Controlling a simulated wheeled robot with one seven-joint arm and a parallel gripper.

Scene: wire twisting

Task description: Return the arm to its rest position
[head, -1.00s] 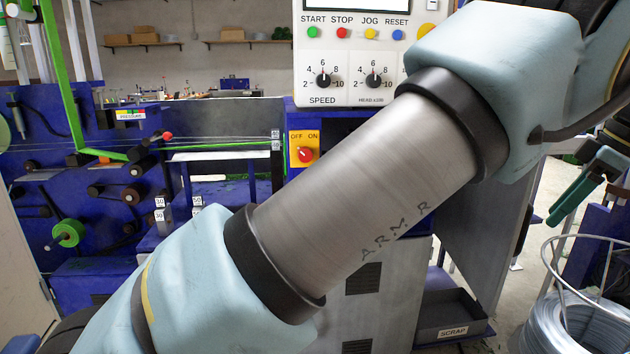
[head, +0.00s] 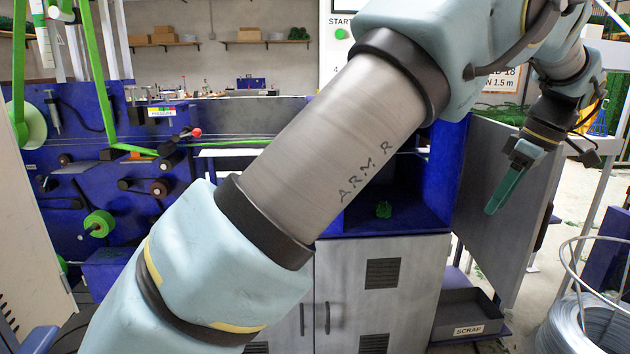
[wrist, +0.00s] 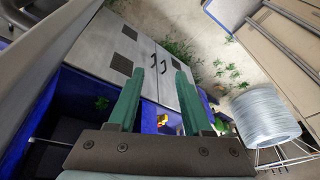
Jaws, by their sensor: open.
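My arm (head: 330,150), pale blue with a bare metal link, crosses the head view from lower left to upper right and bends down at the far right. My gripper (head: 500,190) hangs there with teal fingers, in front of a grey open door panel (head: 490,200). In the wrist view, the two fingers of my gripper (wrist: 158,75) stand well apart with nothing between them. Beyond them are pale cabinet doors with dark handles.
A blue compartment (head: 440,190) holds a small green tangle (head: 384,209). A scrap bin (head: 468,318) sits low at right. A wire coil (head: 590,325) stands at the lower right and shows in the wrist view (wrist: 267,115). Blue machinery (head: 60,190) fills the left.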

